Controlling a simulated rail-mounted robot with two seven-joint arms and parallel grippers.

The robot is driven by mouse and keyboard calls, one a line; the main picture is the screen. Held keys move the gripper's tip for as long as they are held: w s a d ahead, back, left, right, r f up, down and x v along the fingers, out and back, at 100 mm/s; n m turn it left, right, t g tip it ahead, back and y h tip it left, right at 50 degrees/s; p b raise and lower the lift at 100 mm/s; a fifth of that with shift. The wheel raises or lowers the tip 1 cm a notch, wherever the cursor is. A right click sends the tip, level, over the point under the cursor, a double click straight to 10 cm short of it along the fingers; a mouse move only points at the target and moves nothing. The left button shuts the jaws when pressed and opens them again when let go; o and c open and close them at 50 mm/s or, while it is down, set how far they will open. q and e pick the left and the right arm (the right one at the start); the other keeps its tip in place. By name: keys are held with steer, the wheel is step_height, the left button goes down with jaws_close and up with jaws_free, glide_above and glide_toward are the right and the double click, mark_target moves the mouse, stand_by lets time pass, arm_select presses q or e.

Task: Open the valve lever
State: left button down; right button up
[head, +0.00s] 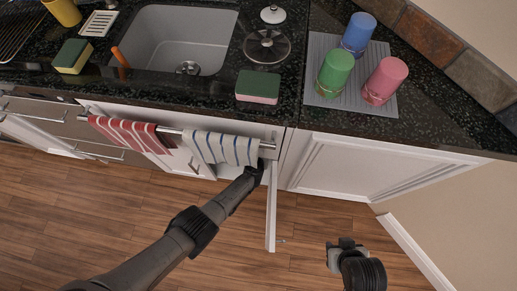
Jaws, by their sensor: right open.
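No valve lever can be made out in the head view. A white cabinet door (271,209) under the sink stands swung open, seen nearly edge-on. My left arm reaches in from the lower left, and its gripper (256,167) is at the cabinet opening, close to the upper part of the door. Its fingers are too dark and small to tell open from shut, or whether they touch the door. My right gripper (346,243) is open and empty over the wooden floor, right of the door and apart from it. The cabinet's inside is mostly hidden.
A towel bar holds a red striped towel (130,133) and a white striped towel (221,148) above the opening. The dark counter holds a sink (180,40), a sponge (258,86), and green (335,73), blue (358,34) and pink (386,80) cups. The floor (310,215) is clear.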

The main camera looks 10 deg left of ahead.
stand_by(0.4)
arm_select(q)
steer(key=c, duration=1.3)
jaws_free()
